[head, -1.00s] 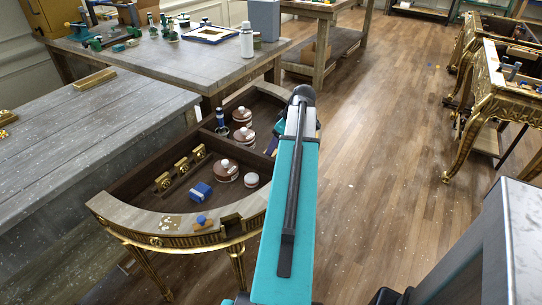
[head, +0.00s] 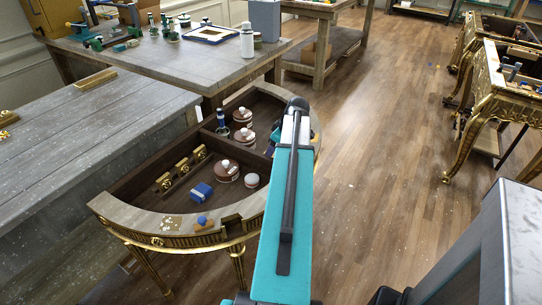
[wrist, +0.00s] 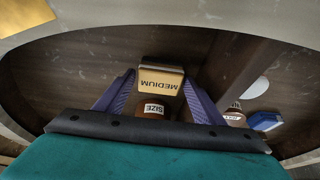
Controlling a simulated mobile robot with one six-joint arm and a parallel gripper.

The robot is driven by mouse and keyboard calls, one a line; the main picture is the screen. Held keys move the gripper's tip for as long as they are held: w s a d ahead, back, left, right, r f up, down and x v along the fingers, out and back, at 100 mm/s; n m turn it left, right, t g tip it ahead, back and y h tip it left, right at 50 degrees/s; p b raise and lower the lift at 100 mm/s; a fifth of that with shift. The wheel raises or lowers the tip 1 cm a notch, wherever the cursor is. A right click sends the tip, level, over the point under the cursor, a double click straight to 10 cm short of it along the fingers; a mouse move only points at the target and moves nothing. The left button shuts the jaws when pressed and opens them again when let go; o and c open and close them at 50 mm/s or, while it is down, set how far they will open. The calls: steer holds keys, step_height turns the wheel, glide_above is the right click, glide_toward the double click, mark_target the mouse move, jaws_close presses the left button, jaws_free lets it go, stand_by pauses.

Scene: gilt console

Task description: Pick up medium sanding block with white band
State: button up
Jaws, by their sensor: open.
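The sanding block (wrist: 161,80), a tan piece with a pale face lettered MEDIUM, shows upside down in the wrist view. My gripper (wrist: 158,76) is open, with one purple finger to each side of the block. I cannot tell whether the fingers touch it, and no grip on it shows. A brown jar with a white SIZE label (wrist: 153,109) stands just nearer, also between the fingers. In the head view my teal arm reaches over the right part of the console and hides the block and most of my gripper.
The curved gilt console (head: 128,216) has a dark recessed interior with dividers. Brown lidded jars (head: 226,171), a blue block (head: 201,193) and brass pieces (head: 181,170) stand in it. A grey bench (head: 70,140) is at left. The floor (head: 385,150) at right is clear.

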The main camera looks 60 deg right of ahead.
steer(key=shift+w+f, duration=0.2)
steer(key=shift+f, duration=0.25)
steer(key=c, duration=0.8)
